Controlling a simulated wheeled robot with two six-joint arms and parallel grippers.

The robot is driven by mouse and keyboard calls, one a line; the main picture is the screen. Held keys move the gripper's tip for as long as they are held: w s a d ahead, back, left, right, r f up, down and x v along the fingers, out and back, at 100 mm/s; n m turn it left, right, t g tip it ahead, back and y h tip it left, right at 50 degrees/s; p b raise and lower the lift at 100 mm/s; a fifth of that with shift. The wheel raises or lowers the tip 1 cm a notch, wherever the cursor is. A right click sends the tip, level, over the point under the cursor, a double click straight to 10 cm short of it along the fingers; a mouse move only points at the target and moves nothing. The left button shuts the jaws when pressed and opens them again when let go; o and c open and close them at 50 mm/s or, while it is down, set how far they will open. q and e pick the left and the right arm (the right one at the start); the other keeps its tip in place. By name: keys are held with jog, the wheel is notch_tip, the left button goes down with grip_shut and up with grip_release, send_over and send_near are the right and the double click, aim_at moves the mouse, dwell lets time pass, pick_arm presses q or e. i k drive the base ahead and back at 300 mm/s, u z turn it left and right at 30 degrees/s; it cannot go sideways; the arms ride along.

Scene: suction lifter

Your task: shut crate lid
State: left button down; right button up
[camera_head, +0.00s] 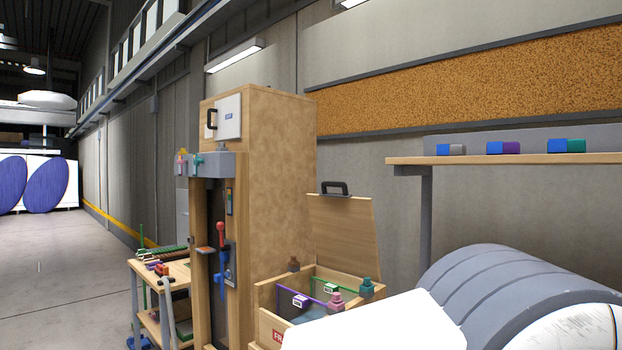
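The wooden crate (266,325) stands low at the centre right of the head view, against the tall wooden cabinet. Its lid (342,232) is open and stands nearly upright at the back, with a dark handle (335,187) on its top edge. Inside the crate are a purple-edged and a green-edged divider with white tags. Coloured knobs sit at its corners: brown, teal and pink. The crate's lower right part is hidden behind a large white and grey shape in the foreground. Neither of my grippers can be made out in this view.
A tall wooden cabinet (282,150) stands left of the crate. A small workbench (148,270) with tools is further left. A wall shelf (510,159) with several coloured blocks is at the right. Open floor (50,270) lies at the far left.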

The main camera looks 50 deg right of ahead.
aim_at(343, 227)
jog(key=z, duration=0.2)
jog(key=i, duration=0.75)
jog(key=z, duration=1.3)
jog(key=i, duration=0.75)
jog(key=z, duration=0.8)
